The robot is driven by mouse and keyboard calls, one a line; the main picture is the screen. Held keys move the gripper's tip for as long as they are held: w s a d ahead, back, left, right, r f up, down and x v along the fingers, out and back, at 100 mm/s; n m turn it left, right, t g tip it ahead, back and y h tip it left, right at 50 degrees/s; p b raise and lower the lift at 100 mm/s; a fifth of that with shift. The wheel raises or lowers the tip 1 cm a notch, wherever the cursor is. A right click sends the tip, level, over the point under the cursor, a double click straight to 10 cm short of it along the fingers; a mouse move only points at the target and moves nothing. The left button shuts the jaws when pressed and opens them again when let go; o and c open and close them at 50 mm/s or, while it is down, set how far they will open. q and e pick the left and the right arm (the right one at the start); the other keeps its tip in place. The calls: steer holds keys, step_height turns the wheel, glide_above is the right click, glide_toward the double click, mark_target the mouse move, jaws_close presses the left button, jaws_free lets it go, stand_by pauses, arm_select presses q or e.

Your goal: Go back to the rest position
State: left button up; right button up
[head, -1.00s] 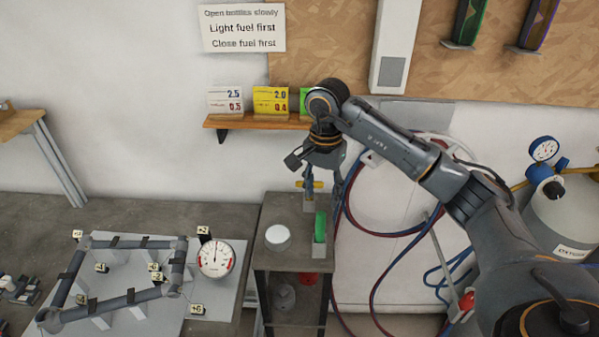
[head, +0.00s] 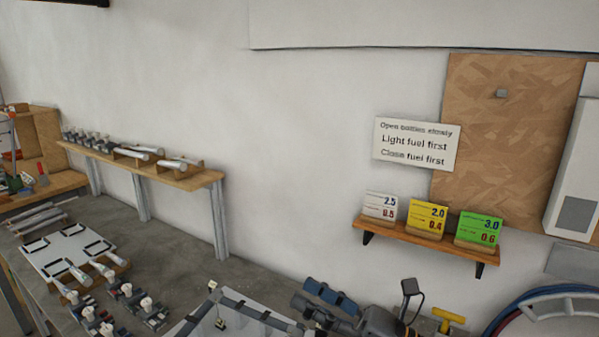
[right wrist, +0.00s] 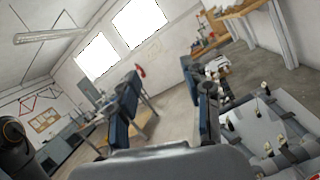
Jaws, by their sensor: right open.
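My right gripper (head: 312,298) is at the bottom edge of the head view, with its arm coming in from the lower right. It is beside the right end of the frame jig (head: 262,316), of which only the far part shows. In the right wrist view the two blue-padded fingers of my right gripper (right wrist: 162,98) stand wide apart with nothing between them. The jig with its grey tubes (right wrist: 285,150) lies to the right of them there. My left gripper is in neither view.
A wooden wall shelf (head: 430,240) with several price-like cards is at the right. A raised wooden rack (head: 205,180) with tubes stands at the back left. Clamps and a white fixture board (head: 70,248) occupy the grey bench's left part. A yellow valve handle (head: 448,316) is near the right gripper.

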steer(key=w+d+f+m+t+h, duration=0.25)
steer(key=d+m+t+h, duration=0.8)
steer(key=m, duration=1.05)
steer(key=s+d+f+m+g+h, duration=0.3)
steer(key=d+f+m+h, duration=0.15)
steer(key=f+m, duration=0.4)
steer(key=s+d+f+m+g+h, duration=0.3)
steer(key=d+f+m+h, duration=0.15)
steer(key=f+m, duration=0.35)
steer(key=s+a+f+m+g, duration=0.1)
steer(key=s+f+m+g, duration=0.2)
steer(key=s+f+g, duration=0.5)
steer(key=s+f+m+g, duration=0.2)
steer(key=s+f+m, duration=0.15)
steer(key=s, duration=0.85)
step_height(320, 180, down, 30)
steer(key=s+n+g+b, duration=0.1)
steer(key=s, duration=0.1)
steer(key=s+d+f+g, duration=0.1)
steer(key=s+d+f, duration=0.1)
steer(key=s+f, duration=1.3)
steer(key=shift+s+d+b, duration=0.3)
steer(key=shift+s, duration=0.3)
